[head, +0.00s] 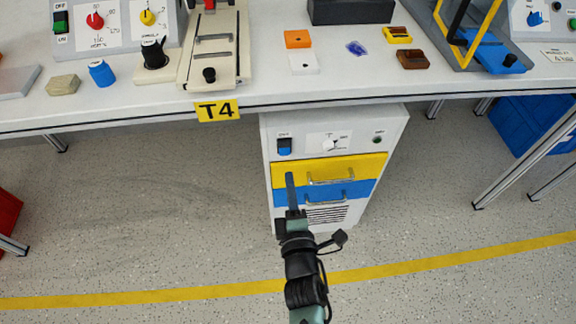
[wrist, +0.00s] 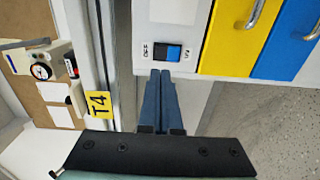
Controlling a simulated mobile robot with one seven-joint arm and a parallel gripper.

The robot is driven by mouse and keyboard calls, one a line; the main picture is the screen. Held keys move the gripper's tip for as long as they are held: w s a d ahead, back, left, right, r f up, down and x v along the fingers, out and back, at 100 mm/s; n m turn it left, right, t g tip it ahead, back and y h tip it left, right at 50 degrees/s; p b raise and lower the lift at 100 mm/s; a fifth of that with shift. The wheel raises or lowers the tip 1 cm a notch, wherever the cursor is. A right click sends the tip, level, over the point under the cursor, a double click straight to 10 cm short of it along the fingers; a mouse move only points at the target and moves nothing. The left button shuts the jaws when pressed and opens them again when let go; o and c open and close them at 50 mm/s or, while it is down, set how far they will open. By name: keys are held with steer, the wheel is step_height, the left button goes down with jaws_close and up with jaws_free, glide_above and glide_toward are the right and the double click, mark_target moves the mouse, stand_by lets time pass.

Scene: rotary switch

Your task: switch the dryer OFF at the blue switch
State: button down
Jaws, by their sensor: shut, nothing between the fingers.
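The dryer is a white cabinet (head: 381,140) under the bench, with yellow and blue drawer fronts. Its blue rocker switch (head: 284,146) sits at the panel's upper left, with a label above it. In the wrist view the blue switch (wrist: 167,52) lies sideways, with an OFF label on its left and another label on its right. One half looks brighter blue; I cannot tell which half is pressed in. My gripper (head: 289,175) is shut and empty, below the switch in the head view. In the wrist view its fingertips (wrist: 161,71) appear close beside the switch; contact cannot be told.
The yellow drawer (head: 358,166) and blue drawer (head: 357,189) have protruding metal handles. The bench edge with a T4 sign (head: 218,108) overhangs the cabinet. A white dial (head: 336,142) is right of the switch. The floor in front is clear. A blue crate (head: 525,122) stands right.

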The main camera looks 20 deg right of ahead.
steer(key=shift+r+p+v, duration=0.15)
steer(key=shift+v, duration=1.2)
steer(key=shift+r+p+v, duration=0.1)
steer(key=shift+p+v, duration=0.05)
steer(key=shift+v, duration=1.2)
steer(key=w+a+r+m+t, duration=0.1)
steer(key=w+r+m+t, duration=0.15)
steer(key=r, duration=0.95)
steer(key=w+a+r+m+t, duration=0.1)
steer(key=w+r+m, duration=0.25)
steer(key=r, duration=0.85)
steer(key=w+a+r+m+t, duration=0.1)
steer(key=w+r+m+t, duration=0.15)
steer(key=r, duration=0.85)
steer(key=s+a+r+m+t+y+p, duration=0.15)
steer(key=s+a+r, duration=0.25)
steer(key=r, duration=0.5)
steer(key=s+a+r+m+t+y, duration=0.1)
steer(key=s+a+r+m+y, duration=0.2)
steer(key=r, duration=0.7)
steer(key=s+a+r+m+t+y, duration=0.1)
steer(key=s+a+r+m+t, duration=0.1)
steer(key=s+a+r, duration=0.5)
steer(key=w+d+r+p, duration=0.1)
steer(key=r+p, duration=1.2)
steer(key=w+d+r+p, duration=0.1)
steer(key=d+r+p, duration=0.1)
steer(key=r+p, duration=1.1)
steer(key=shift+r+h, duration=0.35)
steer(key=shift+r, duration=0.4)
